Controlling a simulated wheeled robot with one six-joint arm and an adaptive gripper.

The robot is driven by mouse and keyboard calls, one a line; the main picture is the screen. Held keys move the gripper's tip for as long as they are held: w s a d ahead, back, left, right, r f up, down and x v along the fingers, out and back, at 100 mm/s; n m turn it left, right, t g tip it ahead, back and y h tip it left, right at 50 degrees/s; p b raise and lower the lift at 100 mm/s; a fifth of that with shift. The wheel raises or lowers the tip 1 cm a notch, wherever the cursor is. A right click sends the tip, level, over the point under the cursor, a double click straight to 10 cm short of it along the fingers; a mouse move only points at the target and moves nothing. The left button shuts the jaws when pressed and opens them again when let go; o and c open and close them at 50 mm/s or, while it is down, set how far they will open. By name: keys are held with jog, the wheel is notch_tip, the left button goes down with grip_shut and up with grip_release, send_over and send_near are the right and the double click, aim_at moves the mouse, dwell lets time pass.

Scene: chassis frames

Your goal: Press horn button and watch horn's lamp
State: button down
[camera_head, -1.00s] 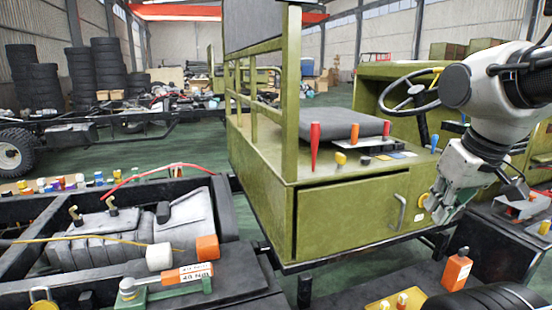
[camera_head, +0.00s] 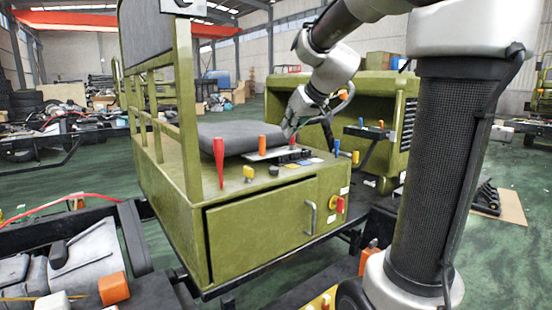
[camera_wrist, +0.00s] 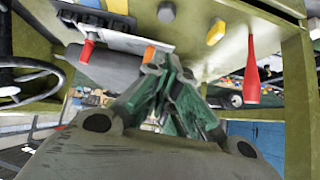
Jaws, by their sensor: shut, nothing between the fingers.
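My gripper (camera_head: 292,126) hangs by the right edge of the dark seat pad on the green cab. In the wrist view its green and grey fingers (camera_wrist: 163,65) are together with nothing between them. The cab top (camera_head: 196,196) carries a red handle (camera_head: 219,160), a yellow knob (camera_head: 248,173), an orange handle (camera_head: 262,145) and small dark and coloured controls (camera_head: 290,158). A red and yellow knob (camera_head: 338,204) is on the cab's front face. I cannot tell which control is the horn button, or which part is the horn's lamp.
The wrist view shows a steering wheel (camera_wrist: 22,84) at left and the red handle (camera_wrist: 252,75) at right. Green railings (camera_head: 182,110) stand at the cab's left. An engine (camera_head: 85,268) lies at lower left. Open green floor (camera_head: 480,255) is at right.

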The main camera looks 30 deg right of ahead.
jog(key=shift+f, duration=0.1)
dwell(0.3)
send_over(275, 169)
notch_tip(275, 169, down, 7)
notch_tip(275, 169, down, 3)
jog(key=shift+f, duration=0.55)
jog(key=shift+f, duration=0.1)
